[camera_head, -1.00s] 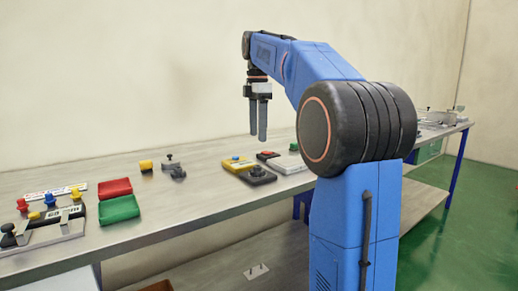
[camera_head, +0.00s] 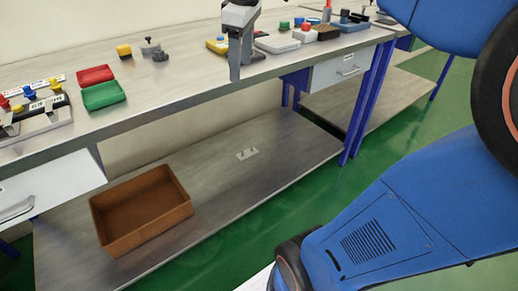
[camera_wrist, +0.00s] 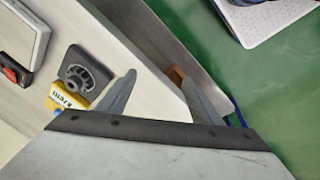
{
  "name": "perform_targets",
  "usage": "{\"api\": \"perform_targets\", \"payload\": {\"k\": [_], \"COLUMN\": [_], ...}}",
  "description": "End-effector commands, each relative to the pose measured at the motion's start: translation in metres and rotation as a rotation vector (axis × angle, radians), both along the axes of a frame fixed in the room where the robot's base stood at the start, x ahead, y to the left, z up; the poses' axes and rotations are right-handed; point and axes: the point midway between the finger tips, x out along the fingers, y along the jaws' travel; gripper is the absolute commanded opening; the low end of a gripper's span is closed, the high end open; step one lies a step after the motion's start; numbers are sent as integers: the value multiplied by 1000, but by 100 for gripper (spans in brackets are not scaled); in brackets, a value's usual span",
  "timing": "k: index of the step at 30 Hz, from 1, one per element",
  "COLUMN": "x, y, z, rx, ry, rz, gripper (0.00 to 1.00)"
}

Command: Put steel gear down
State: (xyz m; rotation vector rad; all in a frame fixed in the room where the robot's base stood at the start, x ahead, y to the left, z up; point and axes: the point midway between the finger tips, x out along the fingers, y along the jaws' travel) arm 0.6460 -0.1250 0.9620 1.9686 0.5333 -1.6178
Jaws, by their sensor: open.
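My gripper (camera_head: 235,75) is open and hangs near the front edge of the workbench (camera_head: 170,85). In the wrist view its two fingers (camera_wrist: 157,78) are spread, with nothing held between them. I cannot identify the steel gear for certain. A dark block with a round grey ribbed top (camera_wrist: 85,75) lies left of the fingers in the wrist view, beside a yellow box (camera_wrist: 66,97). Small grey metal parts (camera_head: 150,47) stand farther left on the bench in the head view, near a yellow piece (camera_head: 124,51).
Red (camera_head: 96,75) and green (camera_head: 104,95) trays lie at the bench's left. White boxes and coloured pieces stand at right. The bench between trays and gripper is mostly clear.

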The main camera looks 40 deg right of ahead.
Motion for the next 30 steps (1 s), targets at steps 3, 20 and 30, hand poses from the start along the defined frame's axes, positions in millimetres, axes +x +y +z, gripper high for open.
{"api": "perform_targets", "payload": {"k": [3, 20, 30], "x": [-34, -150, -157], "y": [15, 54, 55], "z": [-33, -190, -201], "rx": [28, 216, 234], "ry": [-43, -201, -211], "rz": [-116, -598, -633], "gripper": [59, 59, 59]}}
